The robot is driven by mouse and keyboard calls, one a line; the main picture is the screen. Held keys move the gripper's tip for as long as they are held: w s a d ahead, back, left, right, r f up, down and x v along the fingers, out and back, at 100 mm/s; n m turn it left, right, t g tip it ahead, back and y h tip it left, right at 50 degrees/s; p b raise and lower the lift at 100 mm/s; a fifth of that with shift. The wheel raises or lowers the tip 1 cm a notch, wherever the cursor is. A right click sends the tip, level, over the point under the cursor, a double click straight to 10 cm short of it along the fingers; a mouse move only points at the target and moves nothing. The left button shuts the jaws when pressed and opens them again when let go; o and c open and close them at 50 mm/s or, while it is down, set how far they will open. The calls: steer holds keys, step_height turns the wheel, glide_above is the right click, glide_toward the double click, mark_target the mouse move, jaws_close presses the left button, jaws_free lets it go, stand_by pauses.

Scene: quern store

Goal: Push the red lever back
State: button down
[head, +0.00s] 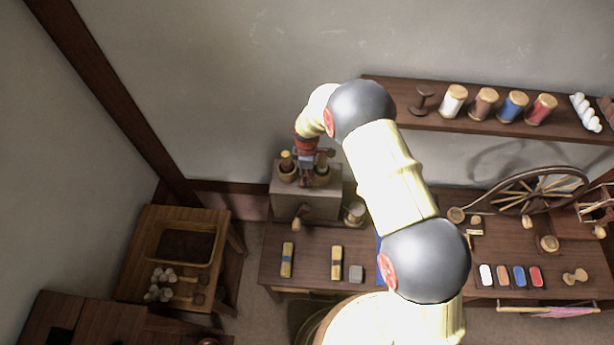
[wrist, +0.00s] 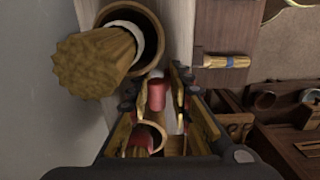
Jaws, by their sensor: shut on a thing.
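The red lever (wrist: 156,95) shows in the wrist view as a short red cylinder between the two fingers of my gripper (wrist: 155,88). My gripper is shut on it. The lower part of the lever and its mount are hidden by the fingers. In the head view my gripper (head: 306,170) is over the pale block (head: 305,205) by the back wall, between two small pots. I cannot make out the lever in the head view.
A pot holding a yellowish bundle (wrist: 98,60) stands close beside my fingers; another pot (wrist: 152,132) is partly under the gripper. In the head view, brushes (head: 287,260) lie on the bench (head: 310,270). A shelf (head: 400,112) with spools is at the right.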

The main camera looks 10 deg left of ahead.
steer(key=shift+w+f+g+b, duration=0.3)
steer(key=shift+w+g+b, duration=0.3)
steer(key=shift+b, duration=0.45)
steer(key=shift+r, duration=0.1)
steer(key=c, duration=1.7)
jaws_free()
steer(key=shift+g, duration=0.3)
steer(key=shift+c, duration=0.2)
step_height(320, 180, up, 12)
steer(key=w, duration=0.2)
